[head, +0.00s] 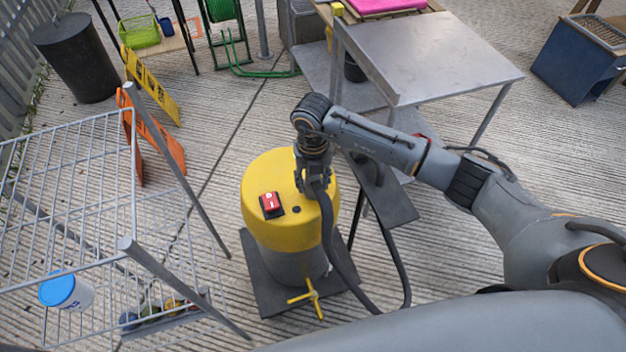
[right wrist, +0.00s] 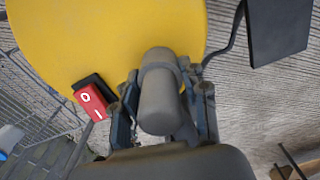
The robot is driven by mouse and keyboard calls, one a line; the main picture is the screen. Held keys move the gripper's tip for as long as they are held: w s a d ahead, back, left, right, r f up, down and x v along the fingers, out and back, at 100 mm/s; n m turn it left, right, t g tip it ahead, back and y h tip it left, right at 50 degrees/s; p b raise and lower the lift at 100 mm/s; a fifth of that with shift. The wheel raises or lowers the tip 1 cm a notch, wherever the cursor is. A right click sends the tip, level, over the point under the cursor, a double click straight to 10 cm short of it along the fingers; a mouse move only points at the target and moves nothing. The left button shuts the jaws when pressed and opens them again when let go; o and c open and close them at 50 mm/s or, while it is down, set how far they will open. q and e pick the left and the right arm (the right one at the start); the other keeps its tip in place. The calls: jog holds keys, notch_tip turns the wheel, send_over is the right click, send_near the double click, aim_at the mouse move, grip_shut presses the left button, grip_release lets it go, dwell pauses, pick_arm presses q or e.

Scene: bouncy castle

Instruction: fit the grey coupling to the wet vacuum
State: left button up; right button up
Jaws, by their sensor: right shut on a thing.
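The wet vacuum (head: 268,225) has a yellow top, a grey lower body and a red rocker switch (head: 271,204). It stands upright on a dark base. My right gripper (head: 313,188) is at the right part of its yellow top. In the right wrist view this gripper (right wrist: 165,115) is shut on the grey coupling (right wrist: 158,85), whose rounded end lies against the yellow top (right wrist: 110,40) in the picture. I cannot tell whether the coupling touches the vacuum or is apart from it. A dark hose (head: 328,225) hangs down from the gripper. My left gripper is out of view.
A wire rack (head: 65,190) with a blue-lidded tub (head: 67,291) stands at left. A metal table (head: 430,60) is behind at right. Orange (head: 160,140) and yellow (head: 150,85) folding signs stand behind the rack. A yellow cross-shaped handle (head: 309,297) sits low before the vacuum.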

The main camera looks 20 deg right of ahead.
jog(key=o, duration=1.1)
jog(key=shift+f, duration=0.1)
jog(key=shift+o, duration=0.2)
